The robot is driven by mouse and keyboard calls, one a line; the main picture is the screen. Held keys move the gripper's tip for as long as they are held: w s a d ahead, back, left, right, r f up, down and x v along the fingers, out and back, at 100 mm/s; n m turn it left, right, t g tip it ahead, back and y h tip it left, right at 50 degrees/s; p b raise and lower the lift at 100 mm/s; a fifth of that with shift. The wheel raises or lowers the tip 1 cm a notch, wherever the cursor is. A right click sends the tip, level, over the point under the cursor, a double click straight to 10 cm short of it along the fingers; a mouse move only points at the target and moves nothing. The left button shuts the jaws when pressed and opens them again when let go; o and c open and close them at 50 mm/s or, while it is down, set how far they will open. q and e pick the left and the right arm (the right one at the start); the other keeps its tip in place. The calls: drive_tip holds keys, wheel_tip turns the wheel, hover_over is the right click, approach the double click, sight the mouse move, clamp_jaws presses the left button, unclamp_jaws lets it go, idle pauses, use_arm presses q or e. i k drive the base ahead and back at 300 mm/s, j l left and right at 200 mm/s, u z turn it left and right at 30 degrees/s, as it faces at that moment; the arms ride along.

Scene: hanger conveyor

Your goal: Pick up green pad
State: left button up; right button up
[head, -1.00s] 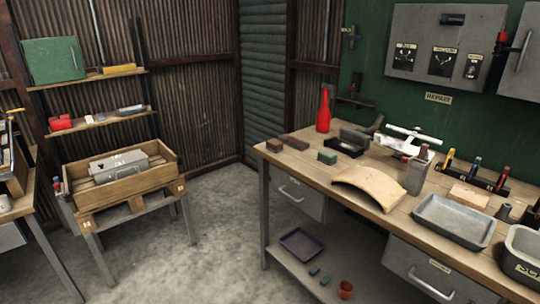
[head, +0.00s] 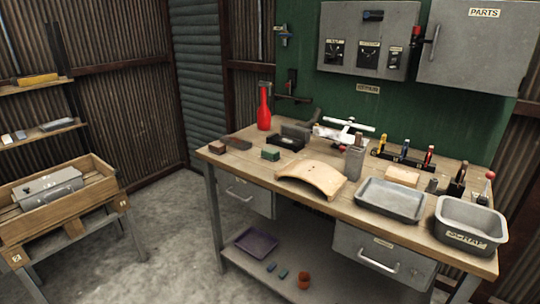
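A small green pad (head: 270,153), block-shaped, lies on the wooden workbench (head: 330,204) in the head view, left of the curved wooden piece. Neither of my grippers shows in the head view.
A red bottle (head: 264,110) stands behind the pad, with a dark open box (head: 287,142) close by. A curved wooden piece (head: 312,176), a grey tray (head: 390,200) and a grey tub (head: 470,224) lie to the right. Bare concrete floor (head: 165,240) lies left of the bench.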

sight(272, 154)
drive_tip(key=i+j+z, duration=0.1)
drive_tip(key=j, duration=0.25)
drive_tip(key=i+j+z, duration=0.1)
drive_tip(key=i+j, duration=0.15)
drive_tip(key=i+j+z, duration=0.1)
drive_tip(key=j, duration=0.35)
drive_tip(key=i+j+z, duration=0.1)
drive_tip(key=i+j, duration=0.15)
drive_tip(key=i+j+z, duration=0.1)
drive_tip(key=j, duration=0.4)
drive_tip(key=i+j+z, duration=0.1)
drive_tip(key=j, duration=0.3)
drive_tip(key=i+j+z, duration=0.1)
drive_tip(key=j, duration=0.3)
drive_tip(key=i, duration=0.05)
